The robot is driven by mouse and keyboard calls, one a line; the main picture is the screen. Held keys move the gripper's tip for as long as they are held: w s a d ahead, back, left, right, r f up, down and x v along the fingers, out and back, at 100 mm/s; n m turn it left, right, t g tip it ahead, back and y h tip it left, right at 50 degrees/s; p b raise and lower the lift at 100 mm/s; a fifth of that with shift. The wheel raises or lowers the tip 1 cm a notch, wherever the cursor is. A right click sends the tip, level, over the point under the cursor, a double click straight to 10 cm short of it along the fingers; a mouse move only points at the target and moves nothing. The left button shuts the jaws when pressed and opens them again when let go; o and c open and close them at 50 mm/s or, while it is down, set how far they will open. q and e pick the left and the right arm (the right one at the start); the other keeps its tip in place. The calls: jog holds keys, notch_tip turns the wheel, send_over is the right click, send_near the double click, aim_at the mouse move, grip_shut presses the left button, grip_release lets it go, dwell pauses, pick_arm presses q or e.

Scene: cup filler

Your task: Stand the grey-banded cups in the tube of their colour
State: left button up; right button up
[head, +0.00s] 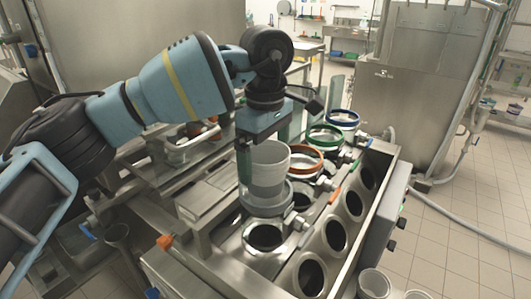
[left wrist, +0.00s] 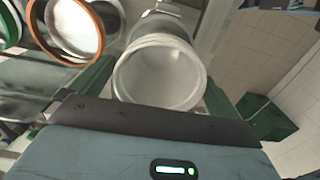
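My left gripper (head: 268,155) is around a pale cup (head: 270,156), with a finger close against each side. The cup is upright, over the grey-ringed tube (head: 262,207); its lower end meets the ring in the picture, and I cannot tell how deep it sits. In the left wrist view the cup's open mouth (left wrist: 160,78) faces the camera between the green fingers, which look shut on it. Tubes with an orange ring (head: 320,164), a green ring (head: 340,138) and a blue ring (head: 356,121) stand in a row behind. My right gripper is not in view.
Open dark holes (head: 336,235) line the sloping right side of the steel machine. More pale cups (head: 375,282) stand at the lower right, partly cut off. A steel cabinet (head: 415,85) and hoses are behind.

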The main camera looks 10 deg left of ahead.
pick_arm(q)
notch_tip(320, 180, up, 12)
jog(key=shift+r, duration=0.25)
dwell(0.5)
dwell(1.4)
